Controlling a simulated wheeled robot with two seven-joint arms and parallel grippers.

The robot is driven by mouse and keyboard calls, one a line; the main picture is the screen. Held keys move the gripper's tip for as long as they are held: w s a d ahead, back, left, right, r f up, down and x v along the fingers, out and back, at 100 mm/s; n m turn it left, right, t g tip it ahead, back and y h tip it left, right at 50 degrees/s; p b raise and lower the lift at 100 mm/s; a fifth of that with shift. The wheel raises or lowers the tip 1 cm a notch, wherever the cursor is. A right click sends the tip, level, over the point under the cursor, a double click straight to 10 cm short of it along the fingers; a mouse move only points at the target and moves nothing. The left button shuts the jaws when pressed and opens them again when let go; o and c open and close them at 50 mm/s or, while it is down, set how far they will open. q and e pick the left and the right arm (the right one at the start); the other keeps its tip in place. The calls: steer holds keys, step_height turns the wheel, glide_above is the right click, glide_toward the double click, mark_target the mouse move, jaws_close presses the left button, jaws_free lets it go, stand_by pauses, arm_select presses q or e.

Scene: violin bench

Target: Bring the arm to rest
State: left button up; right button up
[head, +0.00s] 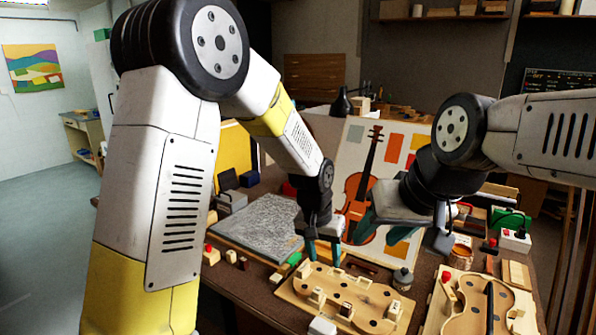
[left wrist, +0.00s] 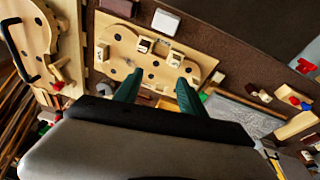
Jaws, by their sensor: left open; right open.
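My left gripper (head: 324,258) is open and points down at the back edge of a wooden violin-form board (head: 340,293). In the left wrist view its two green fingers (left wrist: 157,90) are spread apart, with nothing held between them. The board (left wrist: 165,57) shows there beyond the fingertips, with small wooden blocks and dark holes on it. I cannot tell whether the fingertips touch the board. My right gripper (head: 402,222) is open, with its teal fingers apart, in front of the violin poster; it appears empty.
A second board with a violin body (head: 482,305) lies at the right front. A grey slab (head: 262,228) lies left of my left gripper. Open floor (head: 40,230) is at the far left.

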arm_select(q)
steer(key=s+a+r+n+t+h, duration=0.15)
steer(key=s+a+r, duration=0.35)
steer(key=a+r, duration=0.7)
steer(key=s+a+r+n+t, duration=0.1)
steer(key=s+a+r, duration=0.2)
steer(key=s, duration=0.3)
steer(key=s+a+r+n+t+y, duration=0.1)
steer(key=s+a+r+n+t, duration=0.1)
steer(key=s+a, duration=0.4)
steer(key=shift+s+a+r, duration=0.15)
steer(key=shift+a+r, duration=0.15)
steer(key=shift+r, duration=0.4)
